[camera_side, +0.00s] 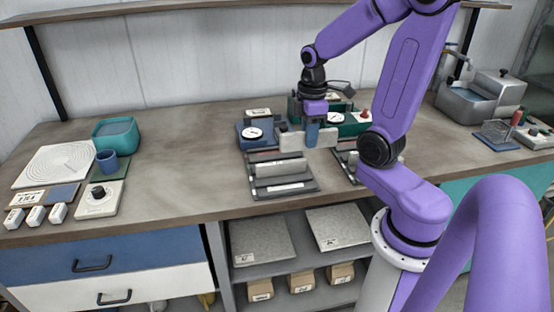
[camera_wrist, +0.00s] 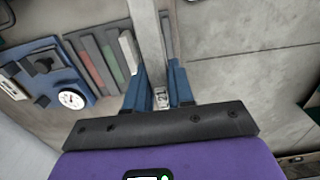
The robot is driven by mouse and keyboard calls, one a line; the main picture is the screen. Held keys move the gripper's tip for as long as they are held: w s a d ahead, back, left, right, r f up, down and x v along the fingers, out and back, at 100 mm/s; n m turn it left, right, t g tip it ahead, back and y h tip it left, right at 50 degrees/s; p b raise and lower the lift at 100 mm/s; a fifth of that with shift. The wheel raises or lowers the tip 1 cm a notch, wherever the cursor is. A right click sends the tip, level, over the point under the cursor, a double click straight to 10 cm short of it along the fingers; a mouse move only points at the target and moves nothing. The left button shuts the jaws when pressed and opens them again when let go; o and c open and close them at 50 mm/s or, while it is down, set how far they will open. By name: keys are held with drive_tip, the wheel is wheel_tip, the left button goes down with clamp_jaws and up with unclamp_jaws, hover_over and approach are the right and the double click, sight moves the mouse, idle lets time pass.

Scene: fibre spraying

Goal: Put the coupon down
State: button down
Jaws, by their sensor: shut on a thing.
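The coupon (camera_side: 293,141) is a thin pale grey plate, seen broadside in the side view. In the wrist view the coupon (camera_wrist: 147,35) is a narrow light strip running up between the two blue fingers of my gripper (camera_wrist: 157,80). A small printed label shows on it between the fingers. The fingers hide part of the coupon. A dark slotted rack (camera_side: 282,187) lies in front of it, and shows left of it in the wrist view (camera_wrist: 92,58).
A blue gauge unit (camera_side: 250,140) stands left of the gripper and a green gauge unit (camera_side: 352,129) right. A second rack (camera_side: 346,158) is partly hidden by my arm. Bare bench (camera_side: 190,145) lies left, before the teal tub (camera_side: 115,133) and white tray (camera_side: 50,163).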

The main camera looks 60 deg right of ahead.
drive_tip(key=w+d+f, duration=0.1)
drive_tip(key=w+f, duration=0.2)
drive_tip(key=w, duration=0.1)
drive_tip(key=w+d+f, duration=0.2)
drive_tip(key=w+f, duration=0.1)
drive_tip(key=w, duration=0.1)
drive_tip(key=w+d+f, duration=0.1)
drive_tip(key=w+f, duration=0.2)
drive_tip(key=w, duration=0.1)
drive_tip(key=shift+d, duration=0.25)
drive_tip(key=shift+w+f, duration=0.25)
drive_tip(key=shift+f, duration=0.05)
drive_tip(key=shift+d+f, duration=0.1)
drive_tip(key=shift+f, duration=1.45)
drive_tip(key=shift+f, duration=0.25)
drive_tip(key=c, duration=1)
unclamp_jaws()
drive_tip(key=shift+r, duration=0.1)
